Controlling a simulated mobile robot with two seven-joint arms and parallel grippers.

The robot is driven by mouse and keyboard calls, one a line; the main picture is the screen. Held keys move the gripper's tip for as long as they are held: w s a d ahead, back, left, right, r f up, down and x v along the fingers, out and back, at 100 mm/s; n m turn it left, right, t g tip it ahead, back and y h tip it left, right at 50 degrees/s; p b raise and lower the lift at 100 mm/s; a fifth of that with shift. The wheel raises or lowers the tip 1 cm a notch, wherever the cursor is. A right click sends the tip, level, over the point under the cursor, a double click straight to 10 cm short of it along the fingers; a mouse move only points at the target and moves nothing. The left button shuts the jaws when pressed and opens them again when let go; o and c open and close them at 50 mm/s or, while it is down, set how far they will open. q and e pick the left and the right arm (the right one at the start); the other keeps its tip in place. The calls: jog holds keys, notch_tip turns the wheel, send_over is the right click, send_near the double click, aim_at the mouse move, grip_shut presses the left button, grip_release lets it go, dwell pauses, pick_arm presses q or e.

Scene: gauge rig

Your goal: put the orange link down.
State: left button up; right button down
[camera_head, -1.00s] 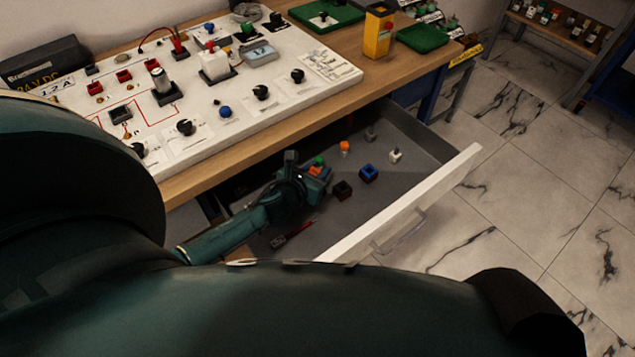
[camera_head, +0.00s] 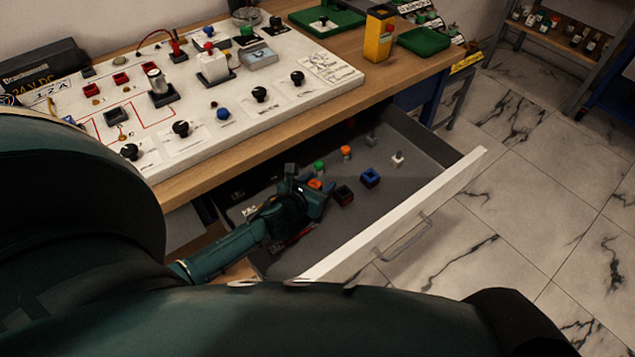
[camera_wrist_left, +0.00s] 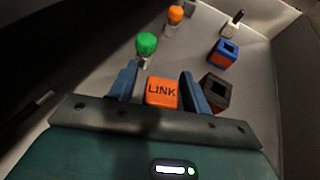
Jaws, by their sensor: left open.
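The orange link (camera_wrist_left: 162,93), a small block lettered LINK, is between the two fingers of my left gripper (camera_wrist_left: 160,88) in the left wrist view. The fingers stand apart, with a gap at the link's left side. In the head view the link (camera_head: 315,184) shows as a small orange patch at the jaws of my left gripper (camera_head: 308,190), low inside the open drawer (camera_head: 300,245). The link's underside is hidden, so I cannot tell fully whether it rests on the drawer floor. My right gripper is not in view.
Just right of the gripper is a black-topped block (camera_wrist_left: 215,92), with a blue block (camera_wrist_left: 223,53) beyond it. A green-capped piece (camera_wrist_left: 146,44) and an orange-capped piece (camera_wrist_left: 174,16) stand ahead. The drawer front (camera_head: 400,215) and bench edge (camera_head: 290,135) bound the space.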

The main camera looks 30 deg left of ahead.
pick_arm(q)
jog(key=shift+r, duration=0.1)
jog(key=shift+s+r, duration=0.15)
jog(key=shift+s, duration=0.05)
jog(key=p+v, duration=0.1)
jog(key=v, duration=1)
jog(key=shift+s+r, duration=0.15)
jog(key=shift+s, duration=0.1)
